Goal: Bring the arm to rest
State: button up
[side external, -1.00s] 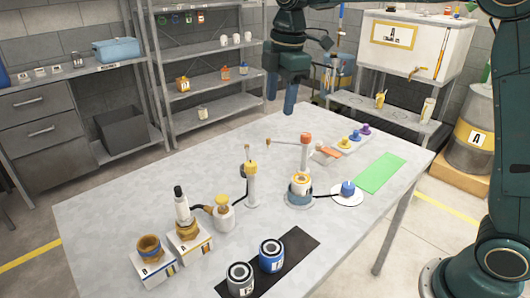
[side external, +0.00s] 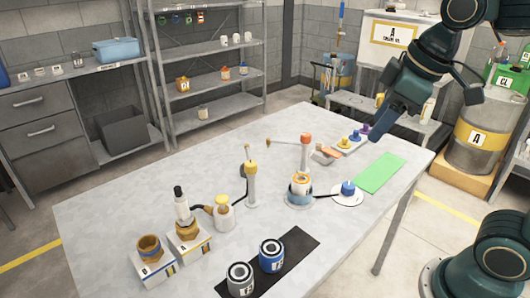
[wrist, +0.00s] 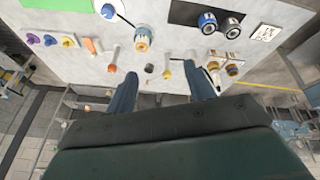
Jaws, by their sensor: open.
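My gripper (side external: 379,126) hangs in the air above the far right part of the table in the side view, tilted downward. In the wrist view its two blue fingers (wrist: 164,84) stand wide apart with nothing between them. My gripper touches nothing on the grey table (side external: 120,210). The small items on the table lie well beyond the fingertips in the wrist view.
A green mat (side external: 381,173) lies at the table's right. A blue can (side external: 271,256) and a grey can (side external: 240,279) stand on a black mat. Upright stands, a bottle (side external: 223,214) and labelled boxes fill the middle and left. A yellow-banded drum (side external: 481,138) stands beyond the table.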

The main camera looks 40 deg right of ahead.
jog(key=s+f+m+t, duration=0.1)
jog(key=s+f+m, duration=0.3)
jog(key=s, duration=0.3)
jog(key=shift+s+d+f, duration=0.15)
jog(key=shift+d, duration=0.15)
